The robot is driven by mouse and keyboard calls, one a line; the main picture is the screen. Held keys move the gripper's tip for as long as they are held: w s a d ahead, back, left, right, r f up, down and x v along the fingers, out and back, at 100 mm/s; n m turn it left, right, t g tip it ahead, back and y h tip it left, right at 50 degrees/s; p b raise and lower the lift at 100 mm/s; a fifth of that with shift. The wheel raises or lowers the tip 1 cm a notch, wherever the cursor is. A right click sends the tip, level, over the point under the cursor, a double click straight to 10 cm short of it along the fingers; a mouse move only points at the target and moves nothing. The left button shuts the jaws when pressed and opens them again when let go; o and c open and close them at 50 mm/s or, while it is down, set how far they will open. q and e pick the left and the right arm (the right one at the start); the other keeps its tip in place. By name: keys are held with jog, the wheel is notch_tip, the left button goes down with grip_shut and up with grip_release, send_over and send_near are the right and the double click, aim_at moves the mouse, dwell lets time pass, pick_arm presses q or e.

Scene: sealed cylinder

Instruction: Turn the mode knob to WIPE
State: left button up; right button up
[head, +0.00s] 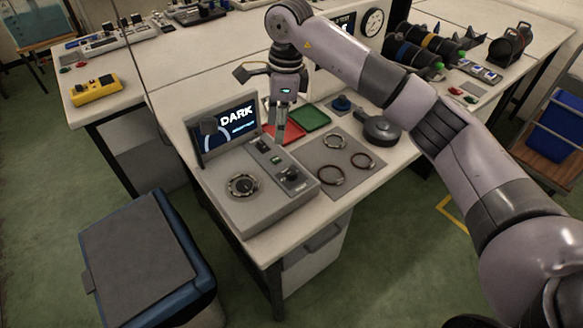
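A grey console (268,208) stands at the table's front left corner, with a tilted screen (226,130) reading "DARK". On its top are a round ringed dial (241,185), a raised black knob (290,174) and small switches (264,147). The panel labels are too small to read, so I cannot tell for certain which control is the mode knob. My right gripper (279,138) points down beside the screen's right edge, over or just behind the console's back edge. Its fingers look close together; their gap is unclear. I see nothing held. My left gripper is out of view.
Right of the console, a grey mat (333,153) holds several rings. Red (288,132) and green (310,118) trays lie behind it, with a black round lidded object (378,130) to the right. A dark-lidded bin (140,250) stands on the floor in front. A yellow box (95,90) sits farther left.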

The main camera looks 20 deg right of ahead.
aim_at(291, 172)
jog(key=shift+h, duration=0.6)
jog(key=d+f+p, duration=0.1)
jog(key=f, duration=0.4)
jog(key=d+f+p, duration=0.1)
jog(key=f, duration=0.4)
jog(key=d+f+p, duration=0.1)
jog(key=f, duration=0.5)
jog(key=shift+w+p, duration=0.1)
jog(key=shift+p, duration=0.3)
grip_shut()
